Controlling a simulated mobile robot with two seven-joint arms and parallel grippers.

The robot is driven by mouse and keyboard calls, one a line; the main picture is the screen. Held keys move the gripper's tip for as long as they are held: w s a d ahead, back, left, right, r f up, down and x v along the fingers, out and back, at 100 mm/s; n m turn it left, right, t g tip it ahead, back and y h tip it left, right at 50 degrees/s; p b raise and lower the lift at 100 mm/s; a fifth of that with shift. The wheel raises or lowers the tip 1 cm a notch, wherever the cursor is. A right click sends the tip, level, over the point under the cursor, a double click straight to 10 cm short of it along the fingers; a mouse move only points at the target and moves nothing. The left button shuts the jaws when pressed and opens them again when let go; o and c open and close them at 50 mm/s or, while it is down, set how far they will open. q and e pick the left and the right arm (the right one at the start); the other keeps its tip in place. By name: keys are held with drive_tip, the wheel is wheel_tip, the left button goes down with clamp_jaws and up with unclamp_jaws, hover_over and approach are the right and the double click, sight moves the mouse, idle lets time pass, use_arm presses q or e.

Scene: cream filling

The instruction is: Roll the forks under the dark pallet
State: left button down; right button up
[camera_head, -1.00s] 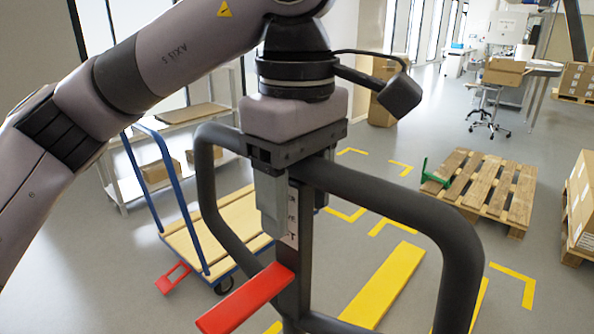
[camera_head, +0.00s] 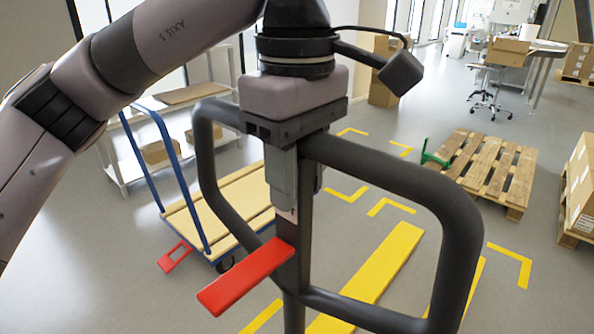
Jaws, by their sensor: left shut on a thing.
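A pallet truck's dark grey loop handle (camera_head: 455,225) with a red lever (camera_head: 245,276) stands close in front of me. My left gripper (camera_head: 283,185) is shut on this handle at its upper bar and upright. A broad yellow fork (camera_head: 375,268) lies low on the floor behind the handle, pointing away to the upper right. Another yellow strip shows partly behind the handle's right side; I cannot tell if it is the second fork. A brown slatted wooden pallet (camera_head: 487,170), empty on top, lies beyond, to the right, apart from the fork. My right gripper is out of view.
A blue-framed cart (camera_head: 240,200) stands left of the handle, before a shelf (camera_head: 118,165). A green piece (camera_head: 432,156) sits at the pallet's left edge. Boxes (camera_head: 580,190) on a pallet stand at the right edge. Yellow corner marks lie on the clear floor between.

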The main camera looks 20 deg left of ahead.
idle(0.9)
use_arm(q)
drive_tip(key=c, duration=1.5)
unclamp_jaws()
drive_tip(key=shift+c, duration=0.2)
clamp_jaws()
